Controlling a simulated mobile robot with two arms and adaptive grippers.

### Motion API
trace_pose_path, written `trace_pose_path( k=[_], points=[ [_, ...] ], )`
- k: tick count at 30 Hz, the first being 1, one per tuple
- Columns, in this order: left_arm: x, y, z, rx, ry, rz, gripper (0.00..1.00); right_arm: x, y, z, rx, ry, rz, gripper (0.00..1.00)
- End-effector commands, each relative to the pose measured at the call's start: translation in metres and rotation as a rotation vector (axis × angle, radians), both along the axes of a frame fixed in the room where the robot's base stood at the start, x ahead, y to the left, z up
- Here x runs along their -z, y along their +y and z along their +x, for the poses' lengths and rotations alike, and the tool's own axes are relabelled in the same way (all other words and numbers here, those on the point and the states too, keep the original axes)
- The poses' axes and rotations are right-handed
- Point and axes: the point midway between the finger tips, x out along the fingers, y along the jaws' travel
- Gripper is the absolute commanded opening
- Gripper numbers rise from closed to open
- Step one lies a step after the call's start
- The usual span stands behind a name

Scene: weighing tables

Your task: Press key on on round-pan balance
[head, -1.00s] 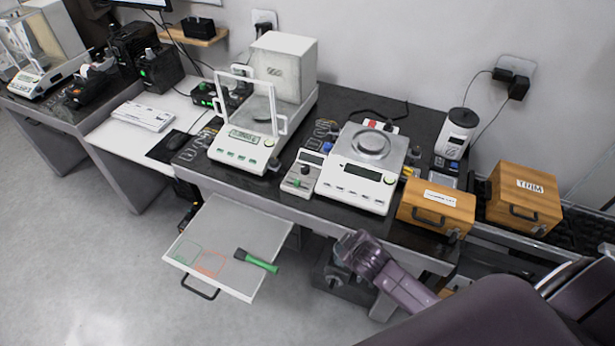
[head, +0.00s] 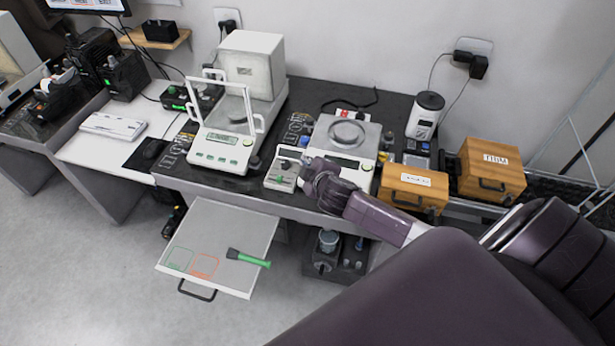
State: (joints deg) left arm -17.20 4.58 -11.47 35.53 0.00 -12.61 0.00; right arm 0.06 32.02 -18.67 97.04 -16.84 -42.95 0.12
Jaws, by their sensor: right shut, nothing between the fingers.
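The round-pan balance (head: 318,137) stands on the dark bench, white with a round metal pan (head: 347,133) on top. My right gripper (head: 308,166) is shut and empty. It is in front of the balance's left front corner, and with my wrist it hides most of the front panel and its keys. Part of the display (head: 345,162) still shows above my gripper. I cannot tell whether the fingertips touch the balance. My left gripper is not in view.
A balance with a glass draft shield (head: 222,150) stands to the left. A small grey device (head: 283,174) sits just left of my gripper. Wooden boxes (head: 412,188) (head: 491,170) stand to the right. An open drawer (head: 225,225) with a green-handled brush (head: 247,258) juts out below.

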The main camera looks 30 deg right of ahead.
Motion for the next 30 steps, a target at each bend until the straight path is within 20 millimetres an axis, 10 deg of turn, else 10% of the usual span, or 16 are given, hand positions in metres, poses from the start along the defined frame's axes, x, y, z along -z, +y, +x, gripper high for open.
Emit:
trace_pose_path(
  k=[30],
  points=[
    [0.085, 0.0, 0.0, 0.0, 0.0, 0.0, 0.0, 0.085, -0.019, 0.016, 0.0, 0.001, 0.001, 0.0]
  ],
)
